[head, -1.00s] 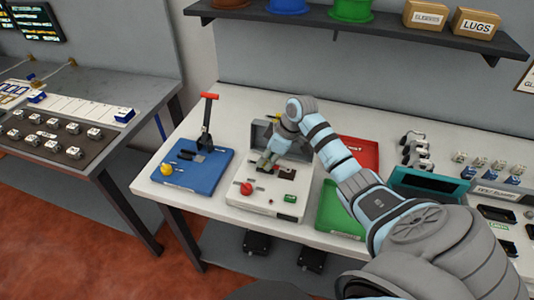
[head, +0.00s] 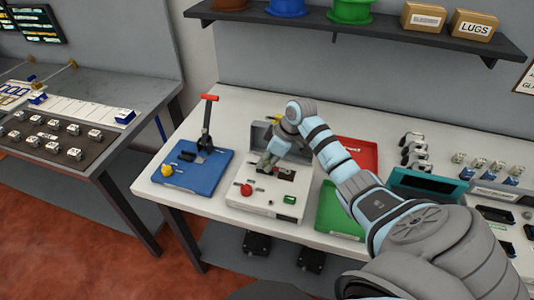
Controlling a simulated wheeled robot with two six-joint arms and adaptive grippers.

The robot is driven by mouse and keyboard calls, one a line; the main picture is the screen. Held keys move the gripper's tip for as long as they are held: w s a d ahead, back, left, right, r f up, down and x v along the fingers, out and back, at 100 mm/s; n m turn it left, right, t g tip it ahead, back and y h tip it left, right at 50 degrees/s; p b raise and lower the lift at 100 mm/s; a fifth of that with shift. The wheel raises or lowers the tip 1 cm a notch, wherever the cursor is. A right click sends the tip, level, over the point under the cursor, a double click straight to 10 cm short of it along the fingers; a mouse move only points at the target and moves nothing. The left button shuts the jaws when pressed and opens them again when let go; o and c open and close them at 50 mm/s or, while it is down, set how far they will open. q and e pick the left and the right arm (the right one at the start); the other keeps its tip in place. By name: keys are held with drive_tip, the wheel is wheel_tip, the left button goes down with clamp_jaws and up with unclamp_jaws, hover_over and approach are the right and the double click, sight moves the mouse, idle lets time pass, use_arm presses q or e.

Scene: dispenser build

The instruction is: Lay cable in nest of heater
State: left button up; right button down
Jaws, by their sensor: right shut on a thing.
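The heater appears to be the white box (head: 268,206) with a raised grey lid (head: 262,131), a red knob (head: 246,190) and a green button (head: 290,200). My right gripper (head: 264,170) is at the heater's dark slot, just in front of the lid, with its fingers pointing down. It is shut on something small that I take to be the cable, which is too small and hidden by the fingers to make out. I cannot tell whether it touches the nest. My left gripper is out of view.
A blue base (head: 196,172) with a red-handled lever (head: 208,118) stands left of the heater. A green tray (head: 334,214) and a red tray (head: 362,153) lie to the right, partly behind my arm. A shelf (head: 400,32) with spools and boxes hangs above.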

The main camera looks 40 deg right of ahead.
drive_tip(key=shift+s+a+f, duration=0.1)
drive_tip(key=shift+s+f, duration=0.1)
drive_tip(key=shift+f, duration=0.1)
drive_tip(key=c, duration=1.6)
unclamp_jaws()
drive_tip(key=shift+o, duration=0.6)
drive_tip(key=shift+w, duration=0.1)
drive_tip(key=o, duration=0.5)
drive_tip(key=shift+w, duration=0.15)
drive_tip(key=shift+r, duration=0.1)
